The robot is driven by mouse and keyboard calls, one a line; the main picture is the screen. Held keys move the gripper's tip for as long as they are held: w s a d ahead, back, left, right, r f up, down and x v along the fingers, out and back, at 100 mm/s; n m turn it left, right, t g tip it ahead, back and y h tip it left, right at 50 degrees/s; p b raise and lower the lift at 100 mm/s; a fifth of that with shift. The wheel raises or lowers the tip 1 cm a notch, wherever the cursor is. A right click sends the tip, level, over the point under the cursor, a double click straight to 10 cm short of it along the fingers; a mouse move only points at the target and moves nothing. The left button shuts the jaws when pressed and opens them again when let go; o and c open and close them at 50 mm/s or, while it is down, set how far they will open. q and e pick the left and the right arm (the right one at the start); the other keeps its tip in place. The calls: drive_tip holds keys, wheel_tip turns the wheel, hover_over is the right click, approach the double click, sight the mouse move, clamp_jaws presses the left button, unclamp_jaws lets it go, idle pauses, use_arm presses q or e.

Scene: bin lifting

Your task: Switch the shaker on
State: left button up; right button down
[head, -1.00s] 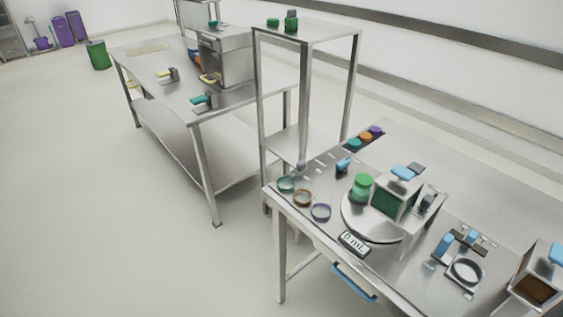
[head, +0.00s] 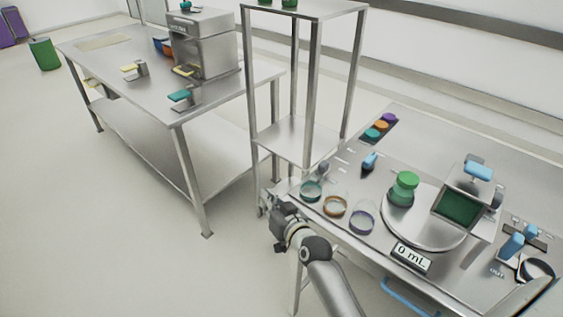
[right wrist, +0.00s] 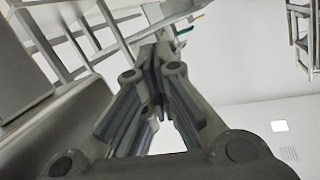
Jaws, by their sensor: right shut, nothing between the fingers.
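No thing in view is clearly marked as the shaker. On the right table, a green-lidded jar (head: 404,188) stands on a round steel plate (head: 425,232) with a "0 mL" display (head: 411,257) at its front. A box with a dark green front (head: 460,207) and a blue lever (head: 479,171) on top is beside the jar. A small blue switch-like piece (head: 369,161) sits farther back. My right gripper (head: 283,213) is by the table's left corner, apart from these things; the right wrist view shows its fingers (right wrist: 160,52) shut and empty. My left gripper is not in view.
Three coloured rings (head: 335,206) lie near the table's left edge. Purple, orange and teal pieces (head: 376,126) sit at the back. A tall steel rack (head: 317,90) stands behind. A left table (head: 110,60) carries a steel machine (head: 205,45). Open floor lies left.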

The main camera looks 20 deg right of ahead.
drive_tip(key=w+d+r+m+t+h, duration=0.25)
drive_tip(key=d+r+m+h, duration=0.2)
drive_tip(key=r, duration=0.35)
drive_tip(key=w+d+r+m+t+h, duration=0.25)
drive_tip(key=w+d+r+h, duration=0.2)
drive_tip(key=r, duration=0.35)
drive_tip(key=s+d+r+m+g+h, duration=0.1)
drive_tip(key=d+r+m+g+h, duration=0.2)
drive_tip(key=d+m+g+h, duration=0.4)
drive_tip(key=s+d+r+m+g+h, duration=0.1)
drive_tip(key=d+r+m+g+h, duration=0.3)
drive_tip(key=m, duration=0.5)
wheel_tip(320, 180, down, 6)
drive_tip(key=s+m+g+y+b, duration=0.1)
drive_tip(key=s+m+g+y, duration=0.1)
drive_tip(key=m+g+y, duration=0.55)
drive_tip(key=a+f+n+g+y, duration=0.2)
drive_tip(key=a+g+y, duration=0.1)
drive_tip(key=a, duration=0.8)
drive_tip(key=shift+s+g+y+b, duration=0.35)
drive_tip(key=shift+s+g, duration=0.1)
drive_tip(key=shift+g, duration=0.2)
